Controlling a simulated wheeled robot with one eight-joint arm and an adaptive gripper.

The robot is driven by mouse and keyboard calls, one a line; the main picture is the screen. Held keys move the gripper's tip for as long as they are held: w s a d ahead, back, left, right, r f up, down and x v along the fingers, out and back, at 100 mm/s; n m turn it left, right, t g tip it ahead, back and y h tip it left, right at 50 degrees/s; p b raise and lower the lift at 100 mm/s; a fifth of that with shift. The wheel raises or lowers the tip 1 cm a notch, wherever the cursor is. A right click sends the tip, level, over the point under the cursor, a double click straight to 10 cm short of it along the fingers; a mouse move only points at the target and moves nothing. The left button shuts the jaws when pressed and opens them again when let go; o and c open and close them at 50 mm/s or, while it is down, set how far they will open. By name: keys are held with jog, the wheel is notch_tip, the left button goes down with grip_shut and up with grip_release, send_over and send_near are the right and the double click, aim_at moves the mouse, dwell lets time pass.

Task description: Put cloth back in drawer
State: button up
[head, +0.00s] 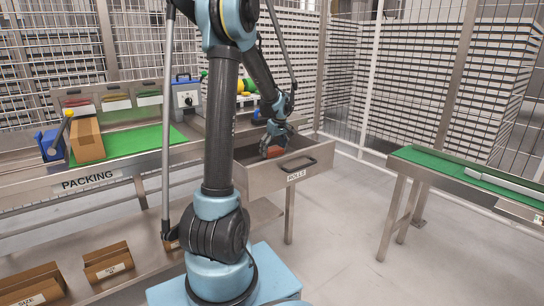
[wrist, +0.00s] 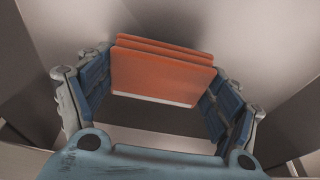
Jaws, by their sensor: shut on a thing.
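The cloth (wrist: 162,72) is an orange-red folded stack with a pale lower edge. In the wrist view it lies between the two blue-padded fingers of my gripper (wrist: 160,90), which is shut on it. In the head view the cloth (head: 275,152) shows as a small orange patch at the fingertips, partly covered by my gripper (head: 272,145). The metal drawer (head: 262,178), labelled ROLLS, is pulled open. My gripper points down into it, with the cloth inside its walls. I cannot tell whether the cloth touches the drawer floor.
The packing bench (head: 75,183) at left carries a green mat (head: 140,140), a brown box (head: 87,140) and a blue device (head: 186,98). Brown cartons (head: 107,262) sit below. A green-topped conveyor (head: 445,170) stands at right. Mesh fencing closes the back; the floor between is clear.

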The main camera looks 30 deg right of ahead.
jog(key=shift+f, duration=1.35)
jog(key=o, duration=1)
jog(key=shift+f, duration=0.1)
jog(key=shift+c, duration=0.2)
